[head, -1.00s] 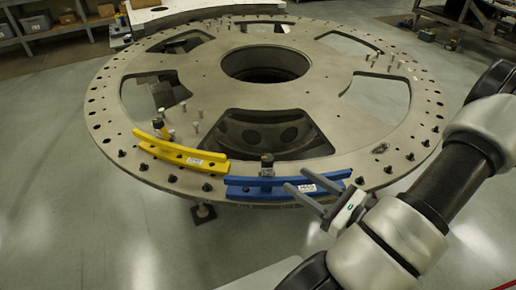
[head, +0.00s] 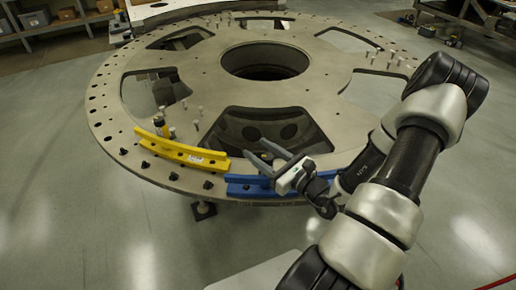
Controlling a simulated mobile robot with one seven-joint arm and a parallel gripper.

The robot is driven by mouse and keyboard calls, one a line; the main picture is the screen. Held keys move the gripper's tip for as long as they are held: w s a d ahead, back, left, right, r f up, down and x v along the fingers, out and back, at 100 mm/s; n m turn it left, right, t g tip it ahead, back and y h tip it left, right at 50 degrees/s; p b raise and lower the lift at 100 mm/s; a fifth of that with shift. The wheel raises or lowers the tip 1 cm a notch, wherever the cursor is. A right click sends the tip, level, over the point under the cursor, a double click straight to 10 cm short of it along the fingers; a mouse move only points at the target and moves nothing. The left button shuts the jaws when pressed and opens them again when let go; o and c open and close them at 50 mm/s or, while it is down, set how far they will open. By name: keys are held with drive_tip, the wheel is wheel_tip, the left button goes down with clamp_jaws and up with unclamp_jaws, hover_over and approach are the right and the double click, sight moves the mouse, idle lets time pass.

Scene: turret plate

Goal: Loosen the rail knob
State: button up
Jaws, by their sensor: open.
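The blue rail (head: 245,185) lies along the near edge of the round turret plate. Its dark knob is behind or between my gripper's fingers and I cannot make it out clearly. The yellow rail (head: 180,151) lies to the left, with a dark knob (head: 159,124) standing behind it. My gripper (head: 257,150) is open, its two fingers pointing left over the back of the blue rail, around where that rail's knob stands. I cannot tell if the fingers touch it.
The grey turret plate (head: 200,88) has large cutouts, a round centre hole and a ring of rim holes. Several short pins stand on it near the yellow rail and at the right. Shelves with bins stand at the back left.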

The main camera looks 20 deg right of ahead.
sight(263, 160)
drive_tip(key=shift+w+a, duration=0.2)
drive_tip(key=shift+w, duration=0.25)
drive_tip(key=c, duration=1)
drive_tip(key=shift+c, duration=0.2)
drive_tip(key=shift+n+y, duration=0.3)
drive_tip(key=shift+y, duration=0.2)
drive_tip(key=shift+s+a+n+g+y+b, duration=0.4)
drive_tip(key=shift+s+n+g+y+b, duration=0.85)
drive_tip(key=shift+n+g, duration=2.1)
drive_tip(key=shift+s+a+n+g+y+b, duration=0.55)
drive_tip(key=shift+n+g+y, duration=1.65)
drive_tip(key=shift+g, duration=2.1)
drive_tip(key=shift+s+a+n+g+y+b, duration=0.2)
drive_tip(key=shift+s+n+g+y+b, duration=0.8)
drive_tip(key=shift+n+g, duration=2.45)
drive_tip(key=shift+w+g, duration=0.25)
drive_tip(key=shift+g, duration=0.45)
